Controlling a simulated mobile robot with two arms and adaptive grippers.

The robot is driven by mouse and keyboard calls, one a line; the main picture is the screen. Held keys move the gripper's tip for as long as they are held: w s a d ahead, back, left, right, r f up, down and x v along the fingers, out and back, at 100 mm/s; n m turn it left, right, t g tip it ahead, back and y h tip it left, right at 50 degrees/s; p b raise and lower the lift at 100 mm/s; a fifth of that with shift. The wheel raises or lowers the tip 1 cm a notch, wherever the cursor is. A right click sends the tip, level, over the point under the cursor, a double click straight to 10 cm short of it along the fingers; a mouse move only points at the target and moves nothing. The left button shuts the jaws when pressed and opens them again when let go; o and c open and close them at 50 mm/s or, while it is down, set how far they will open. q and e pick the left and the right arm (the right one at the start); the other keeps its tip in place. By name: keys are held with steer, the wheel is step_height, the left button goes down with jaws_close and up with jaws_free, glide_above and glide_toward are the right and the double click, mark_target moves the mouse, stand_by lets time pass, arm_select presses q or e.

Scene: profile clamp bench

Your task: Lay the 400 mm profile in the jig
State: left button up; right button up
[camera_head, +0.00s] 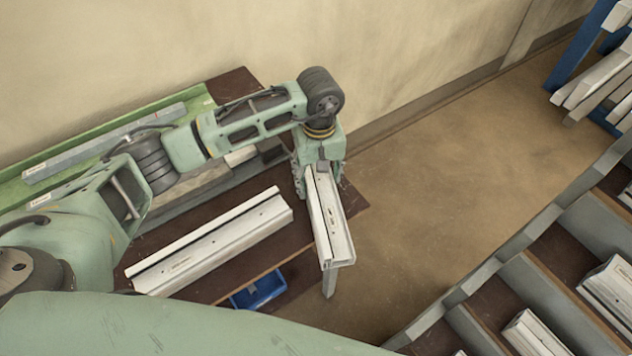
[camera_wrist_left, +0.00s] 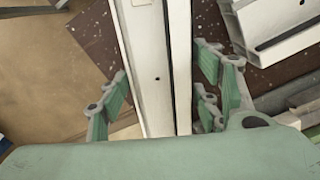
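A pale aluminium profile (camera_head: 330,215) lies under my left gripper (camera_head: 316,168) and runs toward the viewer past the bench edge. In the left wrist view the profile (camera_wrist_left: 157,75) passes between the two finger sides of my left gripper (camera_wrist_left: 163,92), which sit close against its flanks. The gripper appears shut on it; its far end is hidden in the head view. Another pale profile (camera_head: 210,243) lies along the dark bench top to the left. I cannot tell which part is the jig or read the profile's length. My right gripper is not in view.
A green tray (camera_head: 95,130) with a grey bar (camera_head: 103,143) runs along the wall. A blue bin (camera_head: 259,289) sits at the bench's front edge. A compartmented rack (camera_head: 520,270) with profiles stands at lower right. Open floor (camera_head: 440,170) lies between.

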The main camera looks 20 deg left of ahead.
arm_select(q)
steer(key=c, duration=1.3)
steer(key=shift+r, duration=0.1)
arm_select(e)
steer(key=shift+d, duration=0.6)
arm_select(q)
steer(key=shift+r, duration=0.1)
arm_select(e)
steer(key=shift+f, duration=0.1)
